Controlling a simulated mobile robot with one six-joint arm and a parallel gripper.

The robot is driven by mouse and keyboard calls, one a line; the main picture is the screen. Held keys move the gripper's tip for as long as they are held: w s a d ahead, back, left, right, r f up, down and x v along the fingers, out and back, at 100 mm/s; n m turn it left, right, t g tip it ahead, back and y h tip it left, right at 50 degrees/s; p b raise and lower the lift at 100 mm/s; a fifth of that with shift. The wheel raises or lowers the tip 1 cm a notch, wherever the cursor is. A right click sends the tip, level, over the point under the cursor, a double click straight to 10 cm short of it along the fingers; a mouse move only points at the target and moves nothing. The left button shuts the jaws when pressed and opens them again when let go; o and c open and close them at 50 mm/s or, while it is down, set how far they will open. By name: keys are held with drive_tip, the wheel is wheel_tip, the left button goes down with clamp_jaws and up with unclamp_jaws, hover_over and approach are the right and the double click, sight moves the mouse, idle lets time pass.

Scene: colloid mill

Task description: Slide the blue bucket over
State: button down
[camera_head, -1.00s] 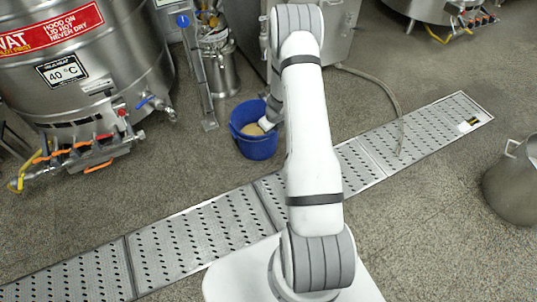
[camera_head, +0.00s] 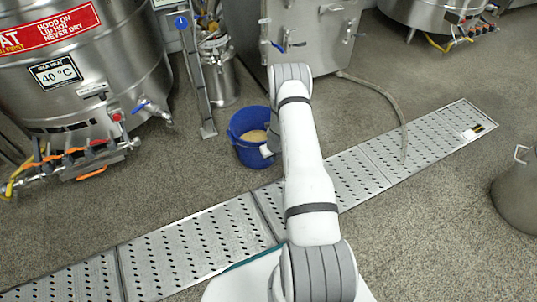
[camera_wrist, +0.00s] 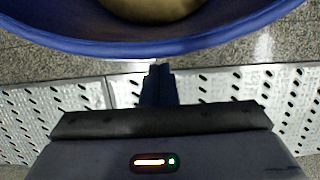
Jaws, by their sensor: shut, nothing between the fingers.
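The blue bucket (camera_head: 248,152) stands upright on the floor just behind the grated drain, with tan contents (camera_head: 254,136) inside. In the wrist view its blue rim (camera_wrist: 90,45) curves across the top, with the tan contents beyond it. My gripper (camera_wrist: 159,70) is shut and empty; its dark fingertips are at the outer near side of the bucket, just below the rim in the picture. Whether they touch the wall cannot be told. In the head view my arm hides most of the gripper, at the bucket's right side.
The perforated drain cover (camera_head: 190,245) runs diagonally across the floor in front of the bucket. A metal post (camera_head: 199,95) and a steel canister (camera_head: 221,80) stand behind it. A large heated tank (camera_head: 90,80) is at left, a steel cabinet (camera_head: 310,40) behind, and a hose (camera_head: 385,95) at right.

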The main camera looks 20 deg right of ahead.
drive_tip(key=shift+w+b, duration=0.3)
drive_tip(key=shift+w, duration=1.05)
drive_tip(key=shift+w, duration=0.1)
